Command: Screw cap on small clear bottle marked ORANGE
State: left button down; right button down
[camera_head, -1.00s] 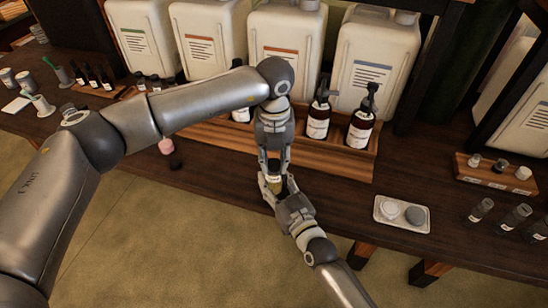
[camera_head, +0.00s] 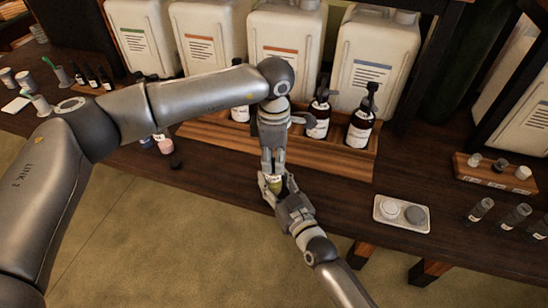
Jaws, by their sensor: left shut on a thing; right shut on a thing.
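My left gripper (camera_head: 272,174) points down from above and is shut at the top of a small bottle (camera_head: 275,187). The cap there is hidden by its fingers. My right gripper (camera_head: 278,193) comes up from below and is shut around this bottle's body, at the front edge of the table. The two grippers are very close together.
Amber pump bottles (camera_head: 360,124) stand on a wooden tray (camera_head: 330,157) behind the grippers, before large white canisters (camera_head: 372,62). At right are a small tray (camera_head: 383,219) with two round pieces, a cap rack (camera_head: 490,176) and several small clear bottles (camera_head: 515,215).

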pick_arm(q)
jog(key=c, duration=1.1)
grip_release()
notch_tip(320, 180, up, 12)
jog(key=shift+r, duration=0.1)
pick_arm(e)
jog(key=shift+r, duration=0.2)
jog(key=shift+r+p, duration=0.9)
jog(key=shift+p, duration=0.15)
pick_arm(q)
jog(key=shift+r, duration=0.95)
